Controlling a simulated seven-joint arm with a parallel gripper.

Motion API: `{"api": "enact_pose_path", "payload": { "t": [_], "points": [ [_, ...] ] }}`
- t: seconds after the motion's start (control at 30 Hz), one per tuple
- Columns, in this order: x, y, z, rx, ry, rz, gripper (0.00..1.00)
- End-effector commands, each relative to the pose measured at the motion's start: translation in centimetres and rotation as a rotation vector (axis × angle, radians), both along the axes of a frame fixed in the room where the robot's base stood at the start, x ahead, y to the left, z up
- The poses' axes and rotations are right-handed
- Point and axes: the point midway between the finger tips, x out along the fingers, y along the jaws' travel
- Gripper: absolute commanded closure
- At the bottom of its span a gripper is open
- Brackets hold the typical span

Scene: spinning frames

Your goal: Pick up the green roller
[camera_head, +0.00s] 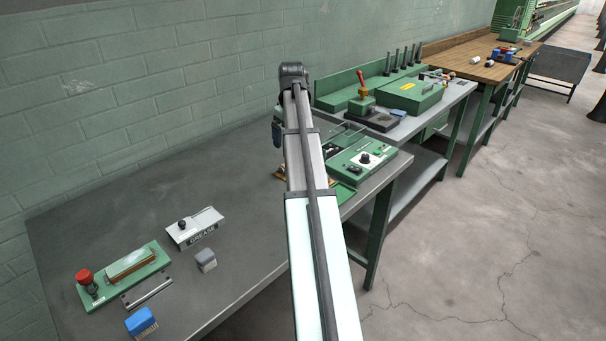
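I cannot make out a separate green roller. A green board (148,263) lies on the near grey table at the left, with a red knob (84,276) at its left end and a pale brown block along its top. A green device with a black knob (365,158) sits at the table's right end, partly behind my arm. My arm rises from the bottom edge and bends at a dark joint above the table's far side. My gripper's fingers are hidden behind the arm, so their state does not show.
The near grey table (110,215) also bears a white GREASE box (195,228), a small grey block (206,260), a thin metal bar (147,292) and a blue brush (141,322). Its middle is clear. A brick wall runs behind. More benches with green boxes (410,94) extend right.

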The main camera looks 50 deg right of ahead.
Motion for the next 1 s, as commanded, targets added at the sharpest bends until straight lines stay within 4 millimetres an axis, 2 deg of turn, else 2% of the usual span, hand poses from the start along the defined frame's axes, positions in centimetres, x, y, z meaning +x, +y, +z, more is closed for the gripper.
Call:
{"api": "enact_pose_path", "payload": {
  "t": [0.1, 0.3, 0.47, 0.8, 1.0],
  "points": [
    [-2.7, -1.2, 0.6, 0.033, 0.014, 0.019, 0.0],
    [-5.0, -1.9, 1.0, 0.069, 0.027, 0.048, 0.0],
    [-5.2, -2.0, -0.4, 0.074, 0.029, 0.052, 0.0],
    [-4.5, -2.0, -5.6, 0.073, 0.029, 0.051, 0.0],
    [-4.3, -2.0, -7.2, 0.072, 0.028, 0.051, 0.0]
  ]
}}
